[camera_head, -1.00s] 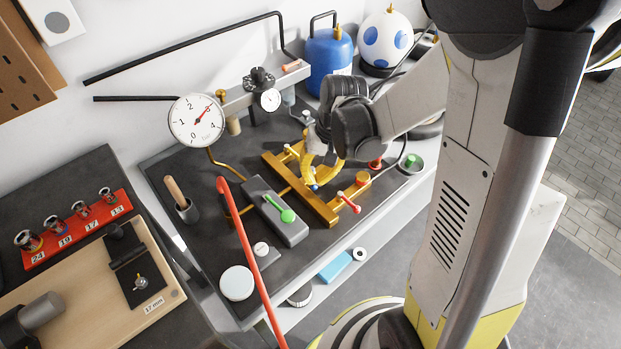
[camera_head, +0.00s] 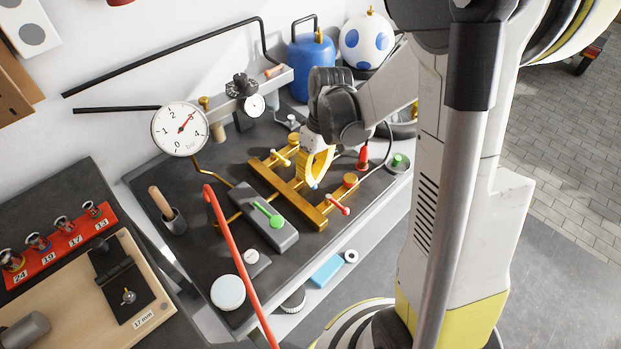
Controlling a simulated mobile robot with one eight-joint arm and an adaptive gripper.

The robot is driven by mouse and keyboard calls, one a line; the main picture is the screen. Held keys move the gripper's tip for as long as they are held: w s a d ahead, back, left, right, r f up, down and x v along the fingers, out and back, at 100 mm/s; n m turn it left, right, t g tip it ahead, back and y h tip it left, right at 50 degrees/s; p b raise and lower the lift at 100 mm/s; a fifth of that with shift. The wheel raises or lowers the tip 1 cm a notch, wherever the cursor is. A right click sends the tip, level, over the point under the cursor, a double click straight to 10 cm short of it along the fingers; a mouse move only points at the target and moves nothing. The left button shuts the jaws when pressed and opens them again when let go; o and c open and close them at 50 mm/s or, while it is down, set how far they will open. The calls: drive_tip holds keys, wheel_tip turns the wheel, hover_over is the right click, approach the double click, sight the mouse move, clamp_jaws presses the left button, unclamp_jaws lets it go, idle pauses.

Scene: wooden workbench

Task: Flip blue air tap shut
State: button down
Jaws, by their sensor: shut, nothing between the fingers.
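A brass manifold (camera_head: 304,202) lies on the dark bench mat with several taps on it. A small blue spot (camera_head: 313,186), possibly part of the blue air tap, shows at my fingertips; the rest of that tap is hidden or too small to make out. My gripper (camera_head: 314,181) has yellow fingers, is shut and empty, and points down over the manifold's right side. Contact with the tap cannot be told. A red-handled tap (camera_head: 338,205) sits at the front right of the manifold, and a cream-handled tap (camera_head: 281,157) at its back left.
A green lever (camera_head: 267,214) sits on a grey block (camera_head: 262,226) left of the manifold. A pressure gauge (camera_head: 180,129) stands at the back left. A long red hose or bar (camera_head: 233,250) crosses the front. A red nozzle (camera_head: 363,158) stands right of my gripper.

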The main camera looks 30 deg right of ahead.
idle(0.4)
drive_tip(key=c, duration=1.5)
unclamp_jaws()
drive_tip(key=shift+d, duration=0.1)
drive_tip(key=shift+c, duration=0.2)
wheel_tip(320, 180, up, 12)
drive_tip(key=d, duration=0.2)
drive_tip(key=shift+w, duration=0.35)
drive_tip(key=shift+d+f, duration=0.1)
drive_tip(key=shift+f, duration=0.05)
drive_tip(key=s+a+r+m+t+h, duration=0.2)
drive_tip(key=s+a+r+m+t, duration=0.1)
drive_tip(key=s+a+t, duration=0.4)
drive_tip(key=s+r, duration=0.1)
drive_tip(key=s, duration=0.2)
drive_tip(key=shift+s+m+t, duration=0.2)
drive_tip(key=shift+m+t, duration=0.2)
